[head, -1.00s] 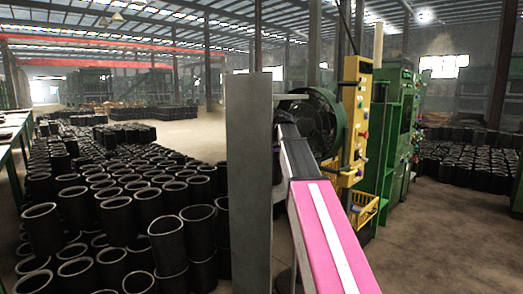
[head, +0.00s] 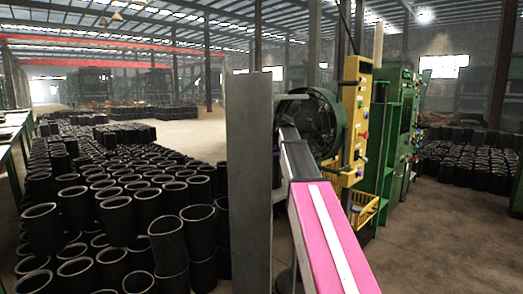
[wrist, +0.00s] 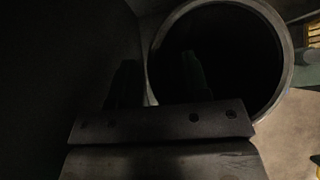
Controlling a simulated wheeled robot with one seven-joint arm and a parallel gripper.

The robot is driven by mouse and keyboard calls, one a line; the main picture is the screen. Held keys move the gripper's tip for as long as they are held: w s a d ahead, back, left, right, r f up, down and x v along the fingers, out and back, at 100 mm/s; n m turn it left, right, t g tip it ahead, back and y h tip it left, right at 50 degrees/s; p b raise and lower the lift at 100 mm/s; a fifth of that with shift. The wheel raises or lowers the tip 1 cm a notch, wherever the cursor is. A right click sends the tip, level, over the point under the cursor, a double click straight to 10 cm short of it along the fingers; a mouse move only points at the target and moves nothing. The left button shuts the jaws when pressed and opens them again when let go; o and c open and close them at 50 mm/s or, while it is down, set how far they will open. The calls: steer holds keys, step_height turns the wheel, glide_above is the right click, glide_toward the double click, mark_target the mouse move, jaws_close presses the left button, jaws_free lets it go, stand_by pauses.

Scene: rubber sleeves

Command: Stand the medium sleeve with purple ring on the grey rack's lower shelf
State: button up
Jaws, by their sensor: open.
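In the wrist view, the round open end of a dark sleeve (wrist: 288,45) faces the camera, with a thin lighter rim and a black inside. No purple ring shows on it, so I cannot tell its size or marking. My gripper (wrist: 158,68) is open. One dim finger lies over the sleeve's opening and the other lies just left of its rim; contact cannot be told. In the head view, a tall grey panel (head: 250,185), seemingly the grey rack's side, stands left of my pink arm.
Another large dark curved surface (wrist: 60,70) fills the wrist view's left side. Many black sleeves (head: 125,220) stand on the floor at left. A green machine (head: 400,130) and a yellow control panel (head: 352,120) stand beyond my arm.

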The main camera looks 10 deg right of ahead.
steer(key=v, duration=0.7)
stand_by(0.3)
